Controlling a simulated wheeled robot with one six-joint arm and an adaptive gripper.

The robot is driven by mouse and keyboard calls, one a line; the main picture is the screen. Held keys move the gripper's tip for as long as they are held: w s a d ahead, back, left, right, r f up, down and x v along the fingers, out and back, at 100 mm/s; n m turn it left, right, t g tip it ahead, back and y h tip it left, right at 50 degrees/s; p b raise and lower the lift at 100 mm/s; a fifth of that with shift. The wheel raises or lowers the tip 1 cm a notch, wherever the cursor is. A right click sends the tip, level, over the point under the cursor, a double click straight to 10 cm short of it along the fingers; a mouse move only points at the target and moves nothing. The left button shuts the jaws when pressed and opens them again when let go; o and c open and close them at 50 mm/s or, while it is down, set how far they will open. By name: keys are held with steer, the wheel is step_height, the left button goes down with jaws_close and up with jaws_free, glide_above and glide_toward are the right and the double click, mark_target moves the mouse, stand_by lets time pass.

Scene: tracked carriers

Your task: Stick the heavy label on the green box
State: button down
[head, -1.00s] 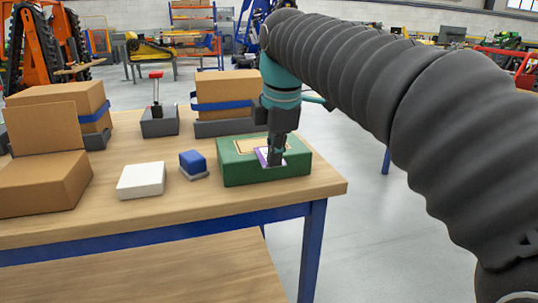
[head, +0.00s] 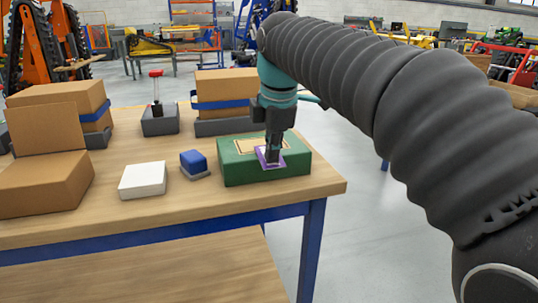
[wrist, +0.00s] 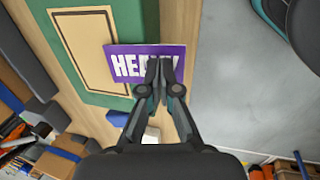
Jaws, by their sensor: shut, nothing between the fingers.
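The green box (head: 235,171) stands near the right end of the wooden table. A tan rectangle with a dark outline (wrist: 93,48) is marked on its top. The purple label with white letters (wrist: 120,52) lies over the right part of the box top in the head view, partly across the rectangle's edge.
A blue block on a grey base (head: 193,162) and a white box (head: 142,180) stand left of the green box. Cardboard boxes (head: 45,185) fill the left side. A red-topped tool in a grey holder (head: 159,120) stands behind. The table's right edge is close by.

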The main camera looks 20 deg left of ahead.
mark_target(264, 145)
steer(key=shift+w+a+p, duration=0.45)
steer(key=shift+w+p, duration=0.15)
steer(key=shift+w, duration=0.05)
steer(key=shift+w+a+p, duration=0.4)
steer(key=shift+w+p, duration=0.2)
steer(key=shift+w, duration=0.05)
stand_by(0.5)
steer(key=shift+w+a+f, duration=0.1)
steer(key=shift+w+a, duration=0.25)
steer(key=shift+w, duration=0.25)
steer(key=shift+w+a, duration=0.35)
steer(key=shift+w, duration=0.25)
stand_by(0.8)
steer(key=shift+s+d, duration=0.1)
steer(key=shift+s, duration=0.05)
steer(key=shift+s+d, duration=0.15)
steer(key=shift+s, duration=0.1)
steer(key=shift+w+a+r+v, duration=0.15)
steer(key=shift+w+v, duration=0.1)
steer(key=shift+v, duration=0.9)
steer(key=shift+w+a+v, duration=0.15)
steer(key=shift+w+v, duration=0.1)
steer(key=shift+v, duration=0.95)
steer(key=shift+w+a+r+v, duration=0.1)
steer(key=shift+w+v, duration=0.1)
steer(key=shift+v, duration=0.95)
